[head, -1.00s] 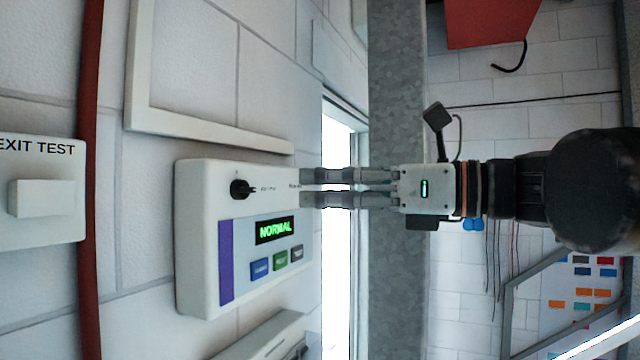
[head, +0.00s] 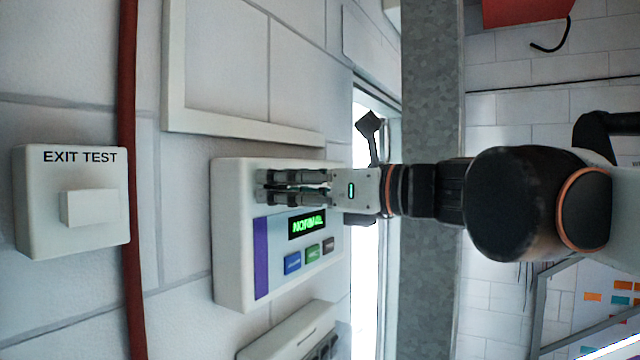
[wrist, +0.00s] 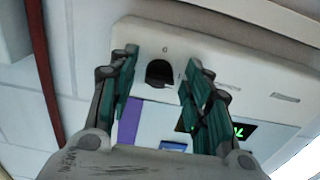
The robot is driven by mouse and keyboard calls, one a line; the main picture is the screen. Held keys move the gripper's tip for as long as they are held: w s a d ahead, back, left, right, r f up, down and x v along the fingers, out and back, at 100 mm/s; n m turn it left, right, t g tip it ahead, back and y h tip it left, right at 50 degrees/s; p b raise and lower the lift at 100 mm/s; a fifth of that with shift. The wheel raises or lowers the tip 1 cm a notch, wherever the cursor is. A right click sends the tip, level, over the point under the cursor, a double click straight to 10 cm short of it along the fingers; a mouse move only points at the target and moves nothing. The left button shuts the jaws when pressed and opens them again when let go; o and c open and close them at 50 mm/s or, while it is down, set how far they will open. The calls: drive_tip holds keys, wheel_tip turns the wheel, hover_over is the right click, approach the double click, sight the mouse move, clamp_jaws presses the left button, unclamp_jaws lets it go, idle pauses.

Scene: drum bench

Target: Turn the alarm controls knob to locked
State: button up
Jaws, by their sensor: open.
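The alarm controls box (head: 230,235) is a white panel on the wall, with a lit green display (head: 307,224) reading NORMAL. Its black knob (wrist: 160,74) sits between my finger tips in the wrist view. My gripper (head: 262,187) points at the upper left of the panel face. Its fingers are open, one on each side of the knob, with gaps visible in the wrist view (wrist: 161,58). Whether the tips touch the panel face I cannot tell.
An EXIT TEST box (head: 70,200) is on the wall at the left, beside a red vertical pipe (head: 130,180). A pale frame (head: 240,129) is above the panel and another white box (head: 290,335) below it. Blue, green and dark buttons (head: 312,254) sit under the display.

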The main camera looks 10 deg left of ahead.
drive_tip(key=c, duration=1.1)
drive_tip(key=shift+o, duration=0.2)
drive_tip(key=shift+n, duration=0.3)
drive_tip(key=n, duration=0.3)
drive_tip(key=shift+b, duration=0.35)
drive_tip(key=n, duration=0.5)
drive_tip(key=shift+s+f, duration=0.1)
drive_tip(key=n+b, duration=0.1)
drive_tip(key=n, duration=0.3)
drive_tip(key=shift+n, duration=0.3)
drive_tip(key=shift+f+n, duration=0.1)
drive_tip(key=shift+n, duration=2.2)
